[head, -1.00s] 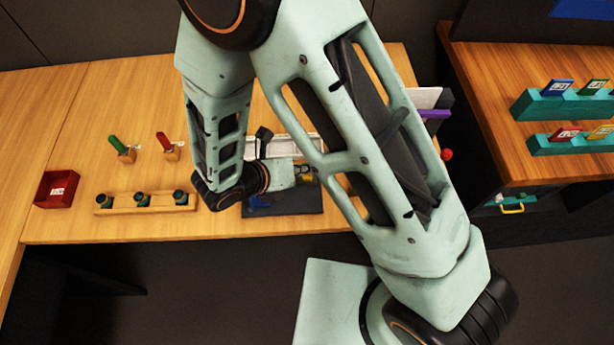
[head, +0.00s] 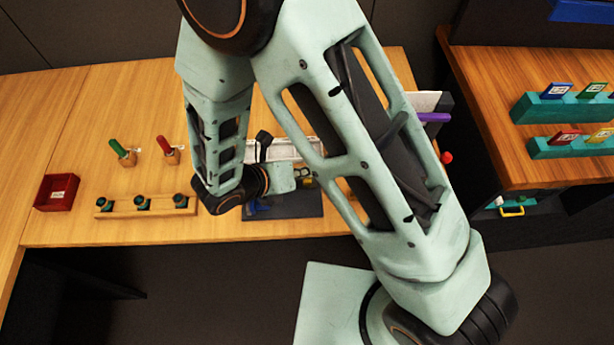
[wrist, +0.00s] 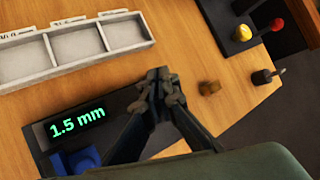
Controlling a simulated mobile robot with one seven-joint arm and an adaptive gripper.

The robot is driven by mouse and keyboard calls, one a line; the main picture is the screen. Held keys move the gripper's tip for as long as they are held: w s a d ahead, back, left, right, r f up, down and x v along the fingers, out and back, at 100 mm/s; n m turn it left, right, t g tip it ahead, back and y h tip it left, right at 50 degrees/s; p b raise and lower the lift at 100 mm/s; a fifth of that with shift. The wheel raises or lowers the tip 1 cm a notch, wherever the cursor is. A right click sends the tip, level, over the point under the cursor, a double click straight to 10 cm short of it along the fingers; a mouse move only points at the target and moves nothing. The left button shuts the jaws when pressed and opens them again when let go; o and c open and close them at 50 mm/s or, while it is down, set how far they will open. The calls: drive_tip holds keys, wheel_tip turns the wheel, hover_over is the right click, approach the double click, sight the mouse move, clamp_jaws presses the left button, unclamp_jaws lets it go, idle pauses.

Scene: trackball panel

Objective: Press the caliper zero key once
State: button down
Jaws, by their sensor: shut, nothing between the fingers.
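The caliper's display (wrist: 78,122) glows green and reads 1.5 mm on a dark base in the wrist view. A blue part (wrist: 78,160) lies just below the display. In the head view the dark base (head: 300,207) sits at the table's front edge, partly hidden by my arm. My gripper (wrist: 160,84) is shut and empty, its fingertips over the right end of the base; it also shows in the head view (head: 307,174). I cannot make out the zero key, and I cannot tell whether the fingertips touch anything.
A white compartment tray (wrist: 72,48) lies behind the base. A brown knob (wrist: 210,87) is right of the fingertips. A black panel with yellow (wrist: 243,32) and red knobs is farther right. A wooden rack (head: 147,208) and red bin (head: 56,192) stand left, with bare table between.

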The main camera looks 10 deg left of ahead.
sight(305, 181)
drive_tip(key=shift+f, duration=0.1)
drive_tip(key=shift+f+b, duration=0.3)
drive_tip(key=shift+b, duration=0.15)
drive_tip(key=shift+f+b, duration=0.4)
drive_tip(key=shift+f, duration=0.1)
idle(0.7)
drive_tip(key=shift+r, duration=0.15)
drive_tip(key=shift+r+p, duration=0.7)
drive_tip(key=shift+r, duration=0.1)
drive_tip(key=shift+r+p, duration=1.95)
drive_tip(key=shift+r, duration=0.5)
